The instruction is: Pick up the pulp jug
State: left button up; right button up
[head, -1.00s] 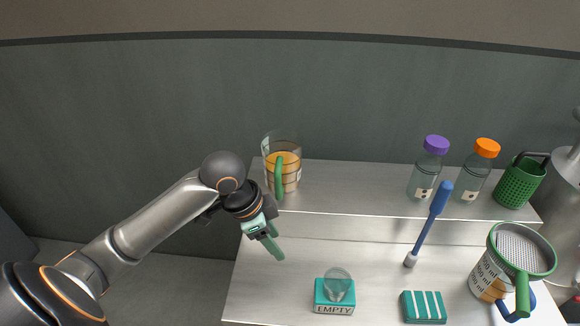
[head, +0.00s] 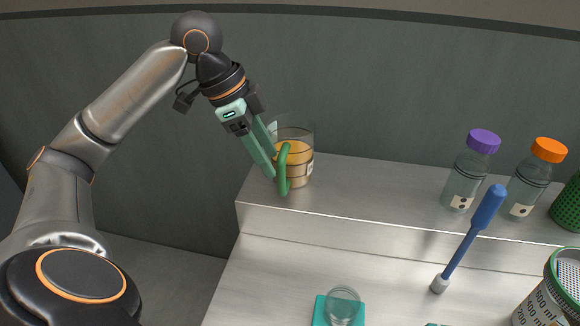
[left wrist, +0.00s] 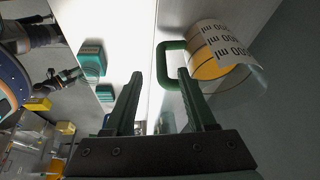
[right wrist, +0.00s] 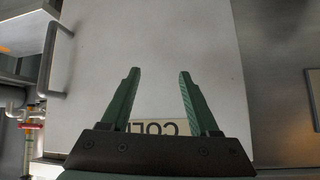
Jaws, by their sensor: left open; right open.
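A clear jug (head: 300,165) with a green handle (head: 284,170) and orange contents stands upright on the left end of the raised metal shelf. It also shows in the left wrist view (left wrist: 212,62), with volume marks on its side. My left gripper (head: 274,172) is open at the jug's handle side. In the left wrist view the handle (left wrist: 166,62) lies just beyond and roughly between the fingertips; I cannot tell whether they touch it. My right gripper (right wrist: 158,72) is open and empty in front of a pale panel.
Two bottles, one purple-capped (head: 466,180) and one orange-capped (head: 530,185), stand right on the shelf (head: 370,190). A blue-handled tool (head: 470,235) leans before them. A second jug (head: 548,300) with a strainer is at lower right. A small glass (head: 343,303) sits on a teal block.

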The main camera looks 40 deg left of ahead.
aim_at(282, 193)
pick_arm(q)
jog(key=b+x, duration=0.1)
jog(key=x, duration=0.5)
jog(key=shift+w+f+b, duration=0.2)
jog(key=shift+f+b, duration=0.15)
jog(key=shift+f, duration=0.05)
grip_shut()
jog(key=shift+r, duration=0.15)
dwell(1.0)
